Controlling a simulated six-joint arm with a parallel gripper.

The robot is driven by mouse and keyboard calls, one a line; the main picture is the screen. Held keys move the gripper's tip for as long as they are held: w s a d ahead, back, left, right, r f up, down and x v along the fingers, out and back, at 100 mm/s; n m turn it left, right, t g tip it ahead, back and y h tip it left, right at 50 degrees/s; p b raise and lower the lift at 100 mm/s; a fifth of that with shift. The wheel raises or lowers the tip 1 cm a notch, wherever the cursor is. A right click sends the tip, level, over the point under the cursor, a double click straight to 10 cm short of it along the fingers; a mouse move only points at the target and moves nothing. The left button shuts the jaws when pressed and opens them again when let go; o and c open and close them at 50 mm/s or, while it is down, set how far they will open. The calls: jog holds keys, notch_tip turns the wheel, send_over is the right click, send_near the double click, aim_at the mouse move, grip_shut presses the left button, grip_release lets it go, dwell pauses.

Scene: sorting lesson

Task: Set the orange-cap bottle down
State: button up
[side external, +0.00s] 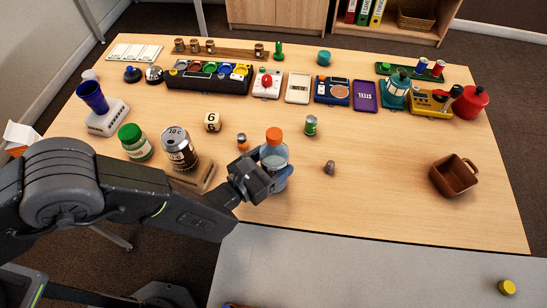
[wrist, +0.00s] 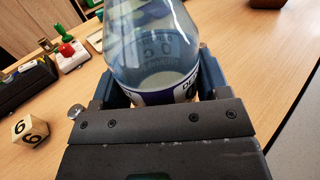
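The orange-cap bottle (side external: 274,154) is clear with an orange cap and stands upright near the front middle of the wooden table.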

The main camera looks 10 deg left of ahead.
jog(key=o, duration=0.4)
jog(key=shift+s+a+f, duration=0.1)
jog(key=shift+f, duration=0.05)
jog(key=shift+r, duration=0.55)
jog(key=shift+s+a+r, duration=0.15)
jog(key=shift+s, duration=0.05)
jog(key=v, duration=1.1)
jog(key=shift+a, duration=0.2)
jog(key=shift+r, duration=0.1)
